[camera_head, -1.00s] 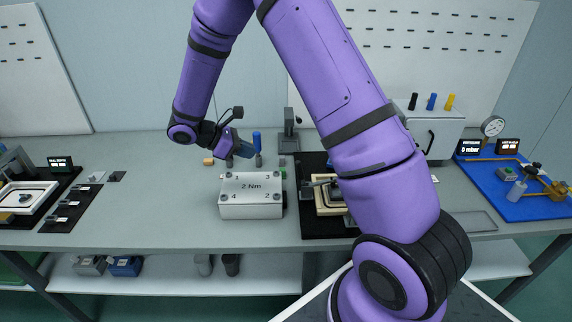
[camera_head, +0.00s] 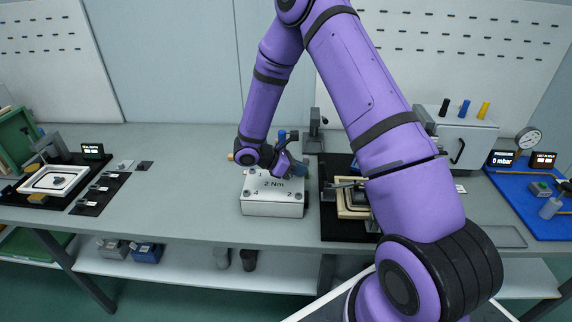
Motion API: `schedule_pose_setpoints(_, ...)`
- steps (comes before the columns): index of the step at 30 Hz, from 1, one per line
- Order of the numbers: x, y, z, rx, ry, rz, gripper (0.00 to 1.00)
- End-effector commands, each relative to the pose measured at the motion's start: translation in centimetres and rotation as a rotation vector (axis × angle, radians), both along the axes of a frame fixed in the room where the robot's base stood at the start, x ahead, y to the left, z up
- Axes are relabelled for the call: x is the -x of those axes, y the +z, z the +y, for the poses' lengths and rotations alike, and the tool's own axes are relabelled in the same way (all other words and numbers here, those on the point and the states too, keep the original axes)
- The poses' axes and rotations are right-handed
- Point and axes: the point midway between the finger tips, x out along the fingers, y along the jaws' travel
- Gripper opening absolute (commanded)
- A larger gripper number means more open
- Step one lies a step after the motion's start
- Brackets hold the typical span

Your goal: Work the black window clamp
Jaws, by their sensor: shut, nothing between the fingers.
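A pale window-like frame (camera_head: 344,209) lies on a black mat (camera_head: 335,230) right of centre, partly hidden behind my arm. A dark clamp-like part (camera_head: 346,184) sits at its back left edge; I cannot tell for sure that it is the black window clamp or whether it is open or closed. My gripper (camera_head: 301,171) is shut and empty. It is over the back right corner of the white "2 Nm" box (camera_head: 272,208), left of the frame and apart from the clamp-like part. Whether it touches the box is unclear.
At the left, another framed fixture (camera_head: 54,180) stands beside a black strip (camera_head: 98,193) with small parts. A grey stand (camera_head: 314,130) is behind my gripper. A white cabinet (camera_head: 462,145) and blue mat (camera_head: 530,190) are at the right.

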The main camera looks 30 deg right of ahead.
Motion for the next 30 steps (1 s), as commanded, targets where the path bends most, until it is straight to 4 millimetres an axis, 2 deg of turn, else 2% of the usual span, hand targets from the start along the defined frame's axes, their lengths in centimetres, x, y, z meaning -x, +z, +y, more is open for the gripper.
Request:
schedule_pose_setpoints(3, 0.4, 0.7, -1.7, 0.0, -0.002, -0.004, 0.0)
schedule_pose_setpoints(7, 0.7, 1.0, -2.7, 0.0, -0.002, -0.004, 0.0)
schedule_pose_setpoints(23, 0.9, 1.2, -3.4, 0.002, 0.0, -0.003, 0.0)
schedule_pose_setpoints(30, 1.9, 2.2, -4.8, -0.051, -0.002, -0.04, 0.0)
